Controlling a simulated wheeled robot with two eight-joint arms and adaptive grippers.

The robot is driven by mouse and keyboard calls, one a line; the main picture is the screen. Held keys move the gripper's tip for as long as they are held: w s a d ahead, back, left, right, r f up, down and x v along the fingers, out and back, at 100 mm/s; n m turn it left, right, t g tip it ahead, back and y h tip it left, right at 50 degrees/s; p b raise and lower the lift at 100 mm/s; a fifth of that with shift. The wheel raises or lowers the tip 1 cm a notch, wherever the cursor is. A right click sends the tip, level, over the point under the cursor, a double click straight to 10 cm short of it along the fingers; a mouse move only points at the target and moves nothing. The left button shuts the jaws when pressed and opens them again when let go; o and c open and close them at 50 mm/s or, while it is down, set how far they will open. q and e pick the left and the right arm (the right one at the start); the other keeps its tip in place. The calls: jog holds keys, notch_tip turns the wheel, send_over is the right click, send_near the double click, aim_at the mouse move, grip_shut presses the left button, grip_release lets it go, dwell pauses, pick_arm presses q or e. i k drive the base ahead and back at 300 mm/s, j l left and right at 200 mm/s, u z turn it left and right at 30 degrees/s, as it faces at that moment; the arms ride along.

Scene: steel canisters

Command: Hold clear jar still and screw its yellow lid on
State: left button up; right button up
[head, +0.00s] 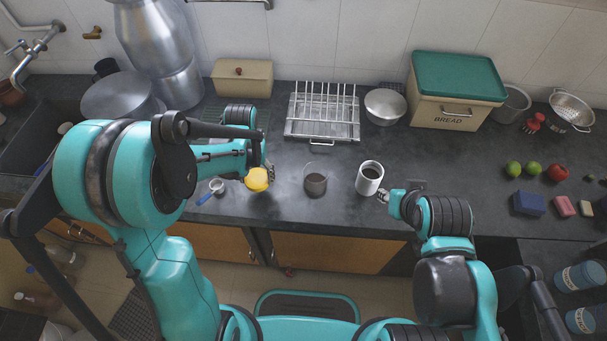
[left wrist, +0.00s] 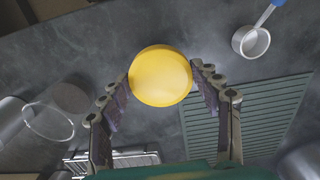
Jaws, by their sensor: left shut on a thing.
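The yellow lid (head: 257,180) is round and is held between the fingers of my left gripper (head: 266,172). In the left wrist view the lid (left wrist: 160,76) sits at the fingertips, a finger on each side (left wrist: 161,85). The clear jar (head: 315,180) stands upright and open on the counter, right of the lid, with dark contents. It also shows at the left of the left wrist view (left wrist: 48,122). My right gripper (head: 383,197) is low beside a white mug, apart from the jar; its fingers are too small to read.
A blue-handled measuring cup (head: 216,186) lies left of the lid. A dish rack (head: 322,130), a steel bowl (head: 385,106) and a bread box (head: 455,112) stand behind. The counter in front of the jar is clear.

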aim_at(315, 175)
jog(key=k+j, duration=0.15)
jog(key=k, duration=0.55)
jog(key=k+u, duration=0.15)
jog(key=u, duration=0.2)
jog(key=k+u, duration=0.2)
jog(key=u, duration=0.15)
jog(key=k+j+u, duration=0.1)
jog(key=u, duration=0.25)
jog(key=k, duration=0.05)
